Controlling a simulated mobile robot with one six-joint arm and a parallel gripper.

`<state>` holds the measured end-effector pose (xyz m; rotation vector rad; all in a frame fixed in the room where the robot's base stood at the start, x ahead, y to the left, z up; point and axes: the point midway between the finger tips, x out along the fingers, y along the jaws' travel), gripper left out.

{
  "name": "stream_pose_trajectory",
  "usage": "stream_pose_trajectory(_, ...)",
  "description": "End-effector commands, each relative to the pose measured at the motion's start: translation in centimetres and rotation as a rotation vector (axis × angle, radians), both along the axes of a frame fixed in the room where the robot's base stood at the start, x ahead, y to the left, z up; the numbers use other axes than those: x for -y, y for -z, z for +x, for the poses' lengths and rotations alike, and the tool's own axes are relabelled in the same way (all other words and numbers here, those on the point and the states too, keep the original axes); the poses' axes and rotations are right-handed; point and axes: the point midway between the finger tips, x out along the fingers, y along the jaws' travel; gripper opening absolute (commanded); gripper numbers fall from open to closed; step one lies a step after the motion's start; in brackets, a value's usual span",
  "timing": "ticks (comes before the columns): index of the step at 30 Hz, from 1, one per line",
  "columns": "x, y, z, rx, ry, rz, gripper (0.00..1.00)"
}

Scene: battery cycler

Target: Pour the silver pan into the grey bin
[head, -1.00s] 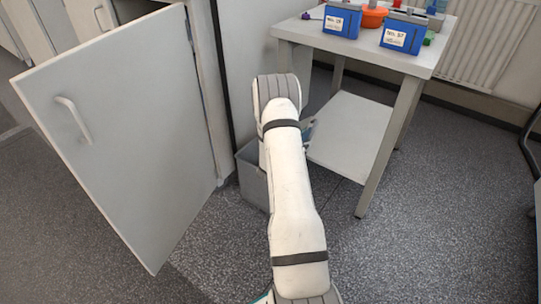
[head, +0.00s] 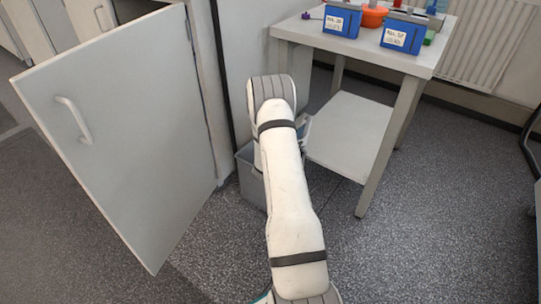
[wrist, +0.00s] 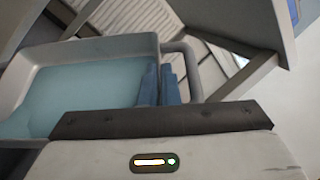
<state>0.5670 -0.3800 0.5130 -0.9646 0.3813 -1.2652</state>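The silver pan (wrist: 85,50) fills the left of the wrist view. It is a shallow tray with a grey rim, a loop handle on its right side and a pale blue-teal inside; I cannot tell whether that is liquid. My gripper (wrist: 160,86) has blue fingers on either side of the pan's right wall by the handle and appears shut on it. In the head view a sliver of the pan (head: 306,127) shows right of my arm. The grey bin (head: 249,182) stands on the floor, partly hidden behind my arm.
A grey table (head: 290,27) with a lower shelf (head: 348,137) stands right of the bin. It carries blue boxes (head: 341,20) and an orange bowl (head: 374,15). An open cabinet door (head: 125,140) stands on the left. The floor at front right is clear.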

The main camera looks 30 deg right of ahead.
Motion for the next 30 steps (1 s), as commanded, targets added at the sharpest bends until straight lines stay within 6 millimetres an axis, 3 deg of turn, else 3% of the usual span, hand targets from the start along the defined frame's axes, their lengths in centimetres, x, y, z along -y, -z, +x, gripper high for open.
stream_pose_trajectory(12, -0.6, -0.4, 0.5, -0.023, 0.0, -0.03, 0.0)
stream_pose_trajectory(14, 0.8, 0.0, -0.6, 0.018, 0.007, 0.024, 0.0)
stream_pose_trajectory(19, 5.5, 4.9, -4.2, 0.224, 0.007, 0.291, 0.0)
stream_pose_trajectory(30, 6.5, 6.2, -4.9, 0.28, 0.001, 0.361, 0.0)
